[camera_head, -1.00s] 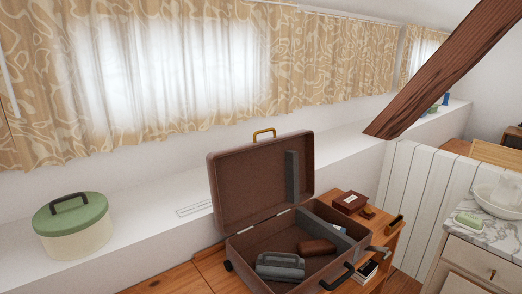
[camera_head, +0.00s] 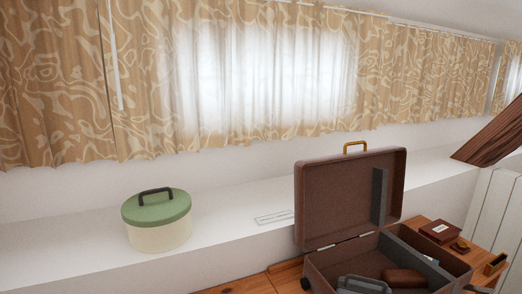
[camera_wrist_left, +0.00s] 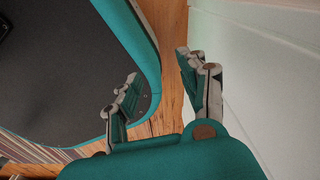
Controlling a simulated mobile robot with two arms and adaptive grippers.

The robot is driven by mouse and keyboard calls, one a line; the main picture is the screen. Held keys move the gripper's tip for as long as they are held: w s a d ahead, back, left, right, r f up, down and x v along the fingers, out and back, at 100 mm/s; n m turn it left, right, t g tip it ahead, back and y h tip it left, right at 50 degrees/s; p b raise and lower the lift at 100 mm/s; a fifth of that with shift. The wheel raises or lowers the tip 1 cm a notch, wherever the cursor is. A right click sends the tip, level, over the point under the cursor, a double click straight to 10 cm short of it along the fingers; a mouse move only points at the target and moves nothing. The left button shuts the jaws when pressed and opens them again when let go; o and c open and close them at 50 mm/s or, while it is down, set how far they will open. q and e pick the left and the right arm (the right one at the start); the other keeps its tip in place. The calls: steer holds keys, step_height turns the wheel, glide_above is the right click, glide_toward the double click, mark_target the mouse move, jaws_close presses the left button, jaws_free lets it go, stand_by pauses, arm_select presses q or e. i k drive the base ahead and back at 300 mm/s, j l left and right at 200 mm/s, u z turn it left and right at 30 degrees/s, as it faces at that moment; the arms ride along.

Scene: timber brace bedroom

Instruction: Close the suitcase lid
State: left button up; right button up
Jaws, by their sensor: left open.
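The brown suitcase stands open at the lower right of the head view. Its lid (camera_head: 345,200) is raised nearly upright, with a tan handle on its top edge. The suitcase base (camera_head: 322,268) holds a grey handled item (camera_head: 362,285) and a brown item (camera_head: 404,278); its front is cut off by the picture's bottom edge. My left gripper (camera_wrist_left: 157,64) shows only in the left wrist view, open and empty above a wooden floor. No suitcase shows in that view. My right gripper is not in view.
A cream pot with a green lid (camera_head: 157,209) stands on the white ledge (camera_head: 235,232) left of the suitcase. A small dark red box (camera_head: 440,231) is on the wooden surface right of it. A slanted timber brace (camera_head: 490,140) is at the right. A pale wall (camera_wrist_left: 265,80) is beside my left gripper.

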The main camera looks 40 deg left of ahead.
mark_target(338, 197)
steer(key=j+u, duration=0.15)
steer(key=u, duration=0.5)
